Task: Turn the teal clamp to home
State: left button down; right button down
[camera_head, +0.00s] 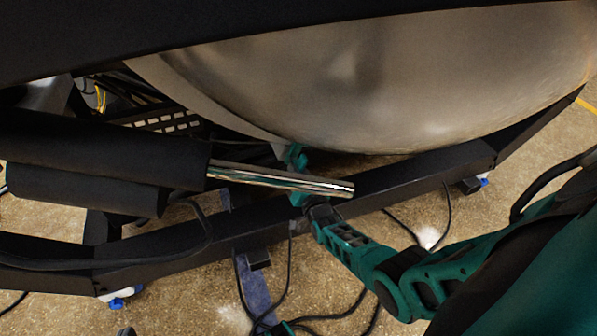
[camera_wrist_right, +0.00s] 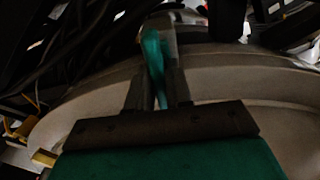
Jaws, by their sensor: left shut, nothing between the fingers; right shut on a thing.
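The teal clamp (camera_head: 295,157) sits at the lower rim of the big rounded metal furnace door, just behind the end of a shiny rod. In the right wrist view the teal clamp (camera_wrist_right: 152,65) stands between the two dark fingers. My right gripper (camera_head: 300,205) reaches in from the lower right and is shut on the clamp; the rod's end partly hides the grip. In the right wrist view my right gripper (camera_wrist_right: 157,85) has its fingers on both sides of the clamp. A small teal and dark part at the bottom edge appears to be my left gripper (camera_head: 270,328), shut and apart from the clamp.
The rounded metal door (camera_head: 400,80) fills the upper middle. The shiny rod (camera_head: 290,181) sticks out of a black cylinder (camera_head: 100,150) at the left. A black frame beam (camera_head: 400,180) runs below the door. Cables lie on the brown floor (camera_head: 180,310).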

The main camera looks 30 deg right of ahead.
pick_arm(q)
jog(key=shift+w+r, duration=0.1)
jog(key=shift+w, duration=0.1)
pick_arm(e)
jog(key=shift+w+r, duration=0.1)
jog(key=c, duration=1.1)
grip_release()
pick_arm(q)
jog(key=shift+r, duration=0.1)
pick_arm(e)
jog(key=shift+s, duration=0.4)
pick_arm(q)
jog(key=r+p, duration=0.1)
jog(key=p, duration=0.1)
jog(key=a+r+p, duration=0.1)
jog(key=p, duration=0.2)
jog(key=shift+s+a+y, duration=0.25)
jog(key=shift+s+y, duration=0.05)
pick_arm(e)
jog(key=v, duration=1.2)
jog(key=shift+a, duration=0.15)
pick_arm(q)
jog(key=shift+f, duration=0.1)
